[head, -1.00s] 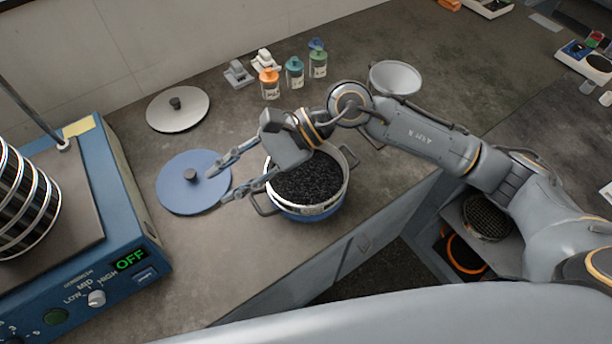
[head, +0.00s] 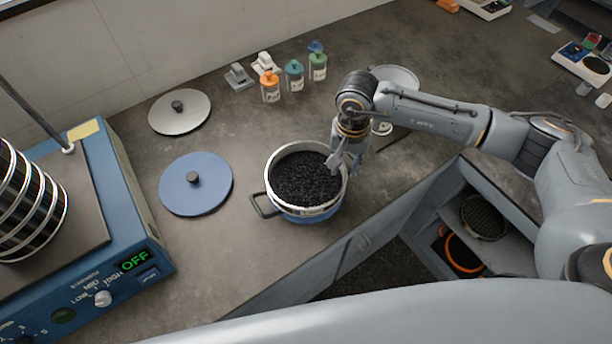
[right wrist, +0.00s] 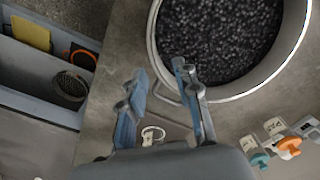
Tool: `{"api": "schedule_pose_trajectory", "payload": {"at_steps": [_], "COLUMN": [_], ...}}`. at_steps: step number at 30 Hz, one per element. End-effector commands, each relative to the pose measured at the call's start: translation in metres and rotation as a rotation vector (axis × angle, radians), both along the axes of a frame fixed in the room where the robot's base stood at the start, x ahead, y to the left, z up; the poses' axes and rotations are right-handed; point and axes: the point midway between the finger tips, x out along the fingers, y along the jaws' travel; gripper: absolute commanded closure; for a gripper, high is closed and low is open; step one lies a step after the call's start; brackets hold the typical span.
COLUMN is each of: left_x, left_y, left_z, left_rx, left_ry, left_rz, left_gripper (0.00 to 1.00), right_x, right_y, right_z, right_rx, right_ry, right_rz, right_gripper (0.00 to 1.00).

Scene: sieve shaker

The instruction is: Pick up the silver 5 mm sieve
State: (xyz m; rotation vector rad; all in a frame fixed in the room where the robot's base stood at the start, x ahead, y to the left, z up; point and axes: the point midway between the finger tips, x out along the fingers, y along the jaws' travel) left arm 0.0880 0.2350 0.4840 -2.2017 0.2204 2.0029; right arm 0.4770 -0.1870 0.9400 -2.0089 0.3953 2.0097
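The silver sieve (head: 272,168), filled with dark granules, sits upright on a blue pan (head: 312,217) on the bench. Its left handle (head: 259,205) sticks out; its right handle is hidden behind my gripper in the head view. My right gripper (head: 345,166) points down at the sieve's right rim. In the right wrist view the gripper (right wrist: 163,68) is open, with nothing visibly held. One fingertip overlaps the sieve's rim (right wrist: 225,96) in the picture and the other lies outside it; contact cannot be told. The 5 mm marking is not readable. My left gripper is not in view.
A blue lid (head: 180,195) and a silver lid (head: 188,121) lie left of the sieve. The blue shaker (head: 135,215), showing OFF, stands far left. Several small bottles (head: 294,80) stand behind. A pale bowl (head: 405,75) is partly behind my arm. The bench edge runs in front.

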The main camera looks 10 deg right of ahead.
Motion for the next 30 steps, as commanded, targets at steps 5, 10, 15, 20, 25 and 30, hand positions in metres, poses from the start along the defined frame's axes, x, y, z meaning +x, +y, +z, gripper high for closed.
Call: {"api": "schedule_pose_trajectory", "payload": {"at_steps": [5, 10, 15, 20, 25, 30], "left_x": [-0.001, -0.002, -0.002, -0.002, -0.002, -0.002], "left_y": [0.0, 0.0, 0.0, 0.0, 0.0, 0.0], "left_z": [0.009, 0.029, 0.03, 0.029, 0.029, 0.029], "left_rx": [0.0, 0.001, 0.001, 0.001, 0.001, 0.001], "left_ry": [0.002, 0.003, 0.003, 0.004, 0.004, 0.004], "left_rz": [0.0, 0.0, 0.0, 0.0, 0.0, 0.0], "left_gripper": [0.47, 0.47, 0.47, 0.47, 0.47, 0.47], "right_x": [-0.002, -0.006, -0.005, -0.004, -0.004, -0.004], "right_y": [-0.001, -0.006, -0.005, -0.005, -0.005, -0.005], "right_z": [-0.01, -0.034, -0.054, -0.057, -0.057, -0.057], "right_rx": [0.0, -0.001, 0.0, 0.001, 0.001, 0.001], "right_ry": [0.002, 0.005, 0.001, 0.0, 0.0, 0.0], "right_rz": [0.0, 0.0, 0.0, 0.001, 0.001, 0.0], "right_gripper": [0.68, 0.68, 0.68, 0.68, 0.84, 1.0]}}
